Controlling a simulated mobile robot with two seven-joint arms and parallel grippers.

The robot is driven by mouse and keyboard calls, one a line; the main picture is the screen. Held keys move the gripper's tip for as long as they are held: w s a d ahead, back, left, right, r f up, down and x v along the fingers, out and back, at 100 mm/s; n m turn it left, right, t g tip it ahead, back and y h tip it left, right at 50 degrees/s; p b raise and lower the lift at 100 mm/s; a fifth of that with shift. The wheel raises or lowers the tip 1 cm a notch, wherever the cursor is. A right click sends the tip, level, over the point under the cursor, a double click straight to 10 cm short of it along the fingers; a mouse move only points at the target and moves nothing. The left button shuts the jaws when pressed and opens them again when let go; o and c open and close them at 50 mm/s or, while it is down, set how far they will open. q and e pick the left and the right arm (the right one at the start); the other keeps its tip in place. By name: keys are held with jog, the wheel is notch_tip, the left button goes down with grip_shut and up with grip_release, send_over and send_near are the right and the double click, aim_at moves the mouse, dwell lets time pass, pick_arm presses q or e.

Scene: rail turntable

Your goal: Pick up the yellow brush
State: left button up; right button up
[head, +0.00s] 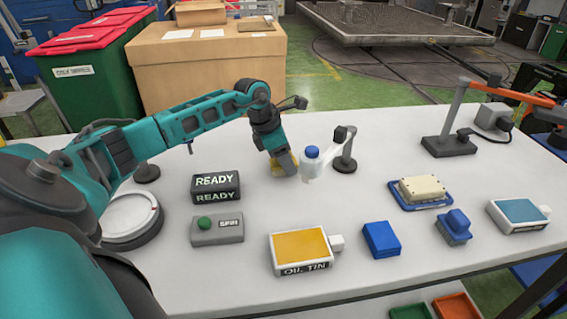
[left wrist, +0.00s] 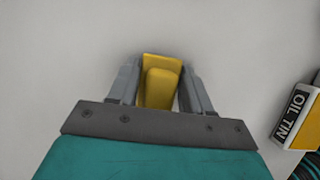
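The yellow brush (head: 289,166) is on the white table, under my left gripper (head: 281,157) and partly hidden by it in the head view. In the left wrist view the brush (left wrist: 161,88) lies between the two grey fingers of my left gripper (left wrist: 161,75). One finger is on each side of its raised handle, with narrow gaps showing, so the gripper looks open around it. Whether the brush touches a fingertip is hard to tell. My right gripper is in neither view.
A white bottle with a blue cap (head: 311,163) and a small black-based stand (head: 344,160) are close to the right of the brush. A READY sign (head: 216,187), a green-button box (head: 217,229) and an oil tin (head: 301,249) are nearer. Blue items lie to the right.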

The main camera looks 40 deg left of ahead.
pick_arm(q)
jog(key=c, duration=0.6)
jog(key=shift+r, duration=0.1)
jog(key=shift+c, duration=0.2)
notch_tip(320, 180, up, 20)
jog(key=p, duration=0.1)
